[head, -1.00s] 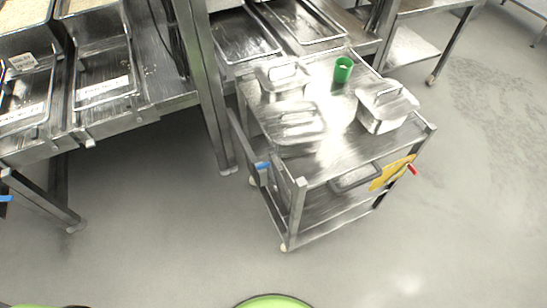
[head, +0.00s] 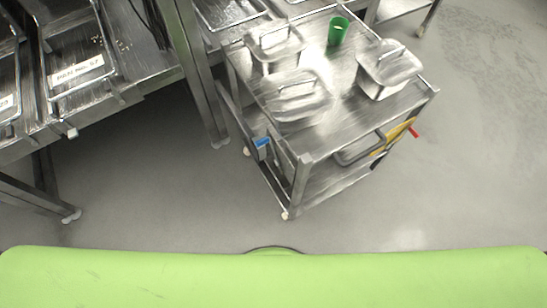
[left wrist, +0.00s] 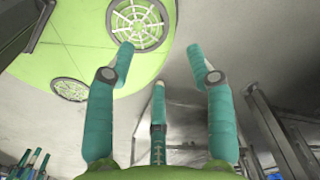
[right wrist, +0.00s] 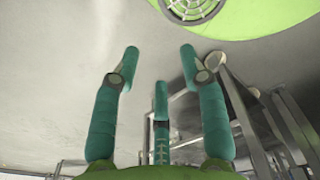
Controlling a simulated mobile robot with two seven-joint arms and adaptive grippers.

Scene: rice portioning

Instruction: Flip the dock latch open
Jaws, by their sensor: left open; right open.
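A steel cart (head: 345,135) stands beside the steel counter in the head view. A small blue-tipped part (head: 262,142) shows on a plate at the cart's left side, and a red-tipped part (head: 413,132) on its right side by a yellow panel (head: 394,140). I cannot tell for sure which is the dock latch. My left gripper (left wrist: 160,55) is open and empty in the left wrist view. My right gripper (right wrist: 160,60) is open and empty in the right wrist view. Neither gripper shows in the head view, and both are apart from the cart.
Several lidded steel containers, one at the right (head: 388,70), and a green cup (head: 338,31) stand on the cart. The counter (head: 130,95) with labelled trays is at the left. A counter post (head: 197,75) stands close to the cart. The floor (head: 160,195) in front is clear.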

